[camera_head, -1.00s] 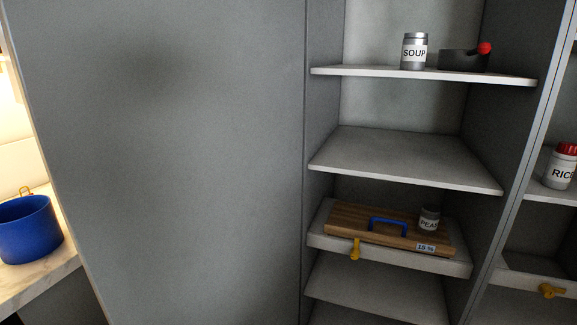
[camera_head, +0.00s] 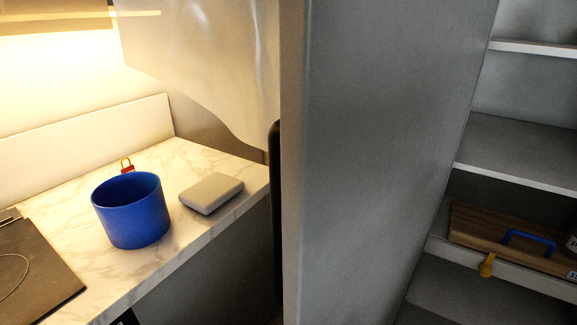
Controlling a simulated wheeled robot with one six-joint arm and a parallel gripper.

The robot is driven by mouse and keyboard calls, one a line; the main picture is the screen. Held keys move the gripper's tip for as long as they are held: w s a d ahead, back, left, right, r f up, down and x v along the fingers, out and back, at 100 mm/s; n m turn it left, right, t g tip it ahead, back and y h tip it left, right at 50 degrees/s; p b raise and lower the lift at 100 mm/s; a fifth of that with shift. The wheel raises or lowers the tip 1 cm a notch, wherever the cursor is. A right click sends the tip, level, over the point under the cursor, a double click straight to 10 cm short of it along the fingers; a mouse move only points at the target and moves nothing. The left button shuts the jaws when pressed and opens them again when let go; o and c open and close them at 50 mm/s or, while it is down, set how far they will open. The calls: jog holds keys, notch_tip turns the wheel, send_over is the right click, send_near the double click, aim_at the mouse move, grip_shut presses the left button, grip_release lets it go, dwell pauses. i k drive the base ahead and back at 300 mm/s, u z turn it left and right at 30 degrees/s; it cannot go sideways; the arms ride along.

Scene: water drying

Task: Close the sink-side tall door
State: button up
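A tall grey door (camera_head: 375,160) stands open in the middle of the head view, its near edge (camera_head: 292,170) facing me. It stands between the lit counter on the left and the open shelves on the right. A dark vertical bar (camera_head: 275,220), perhaps the door's handle, shows just left of that edge. The tall cupboard's shelves (camera_head: 515,150) are exposed to the right of the door. My gripper is not in view.
On the marble counter (camera_head: 225,218) stand a blue pot (camera_head: 132,210) and a grey box (camera_head: 211,193), with a small red item (camera_head: 127,165) behind. A dark hob (camera_head: 35,270) lies at the left. A wooden board with a blue handle (camera_head: 528,240) lies on a low shelf.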

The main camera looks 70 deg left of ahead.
aim_at(376, 96)
jog(key=u, duration=0.25)
jog(key=k, duration=0.9)
jog(key=u, duration=1.2)
jog(key=i, duration=0.5)
jog(key=z, duration=0.6)
jog(key=k, duration=0.75)
jog(key=u, duration=0.55)
jog(key=i, duration=0.5)
